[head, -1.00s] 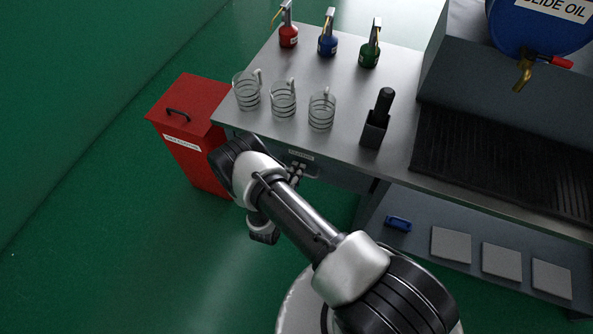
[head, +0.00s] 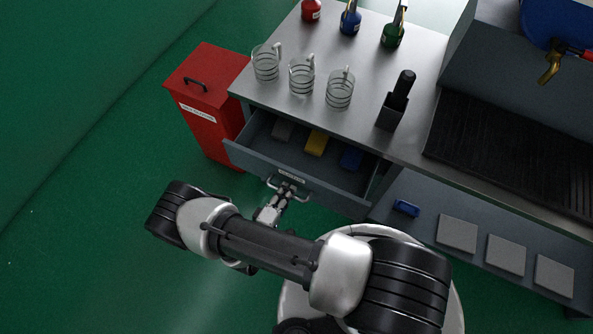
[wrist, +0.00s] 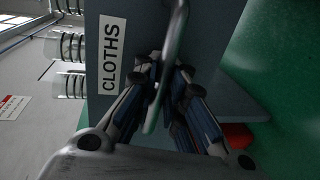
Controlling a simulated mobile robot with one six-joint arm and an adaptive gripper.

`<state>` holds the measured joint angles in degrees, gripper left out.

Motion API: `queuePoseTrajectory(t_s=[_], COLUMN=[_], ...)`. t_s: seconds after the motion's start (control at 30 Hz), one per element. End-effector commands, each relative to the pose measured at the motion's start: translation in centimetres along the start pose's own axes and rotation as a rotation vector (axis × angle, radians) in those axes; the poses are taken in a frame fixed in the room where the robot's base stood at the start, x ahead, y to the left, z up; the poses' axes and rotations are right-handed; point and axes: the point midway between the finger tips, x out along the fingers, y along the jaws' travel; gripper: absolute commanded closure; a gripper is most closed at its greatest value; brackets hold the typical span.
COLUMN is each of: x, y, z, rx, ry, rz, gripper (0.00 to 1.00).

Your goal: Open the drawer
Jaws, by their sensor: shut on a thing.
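The drawer (head: 240,160) under the bench top stands pulled well out, with its inside visible in the head view. Inside it lie a grey cloth (head: 283,130), a yellow cloth (head: 316,143) and a blue cloth (head: 351,158). My gripper (head: 285,190) is at the drawer front, shut on the bar handle (wrist: 174,50). In the wrist view the fingers of my gripper (wrist: 168,85) sit on both sides of the handle, beside a label reading CLOTHS (wrist: 112,55).
A red bin (head: 205,75) stands left of the bench. Glass mugs (head: 302,76), oil bottles (head: 350,20) and a black holder (head: 392,112) stand on the bench top (head: 365,70). A lower shelf (head: 425,235) holds grey pads and a blue item. Green floor is free at left.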

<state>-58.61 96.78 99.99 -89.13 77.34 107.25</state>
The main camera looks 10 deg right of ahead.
Motion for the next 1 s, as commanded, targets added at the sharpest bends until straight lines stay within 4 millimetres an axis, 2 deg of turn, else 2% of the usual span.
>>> queuePoseTrajectory(t_s=[0.03, 0.2, 0.4, 0.63, 0.97, 1.0], x=[-1.4, -4.6, -7.1, -8.2, -8.2, -8.2], y=[-0.2, -0.9, -1.4, -1.5, -1.5, -1.5], z=[-0.2, -0.2, -0.1, -0.1, -0.1, -0.1], rx=[-0.001, 0.001, 0.002, 0.001, 0.002, 0.002], ry=[0.009, 0.006, 0.002, -0.001, -0.001, -0.001], rz=[0.003, 0.003, 0.004, 0.004, 0.006, 0.006], gripper=[1.0, 1.0, 1.0, 1.0, 1.0, 0.91])
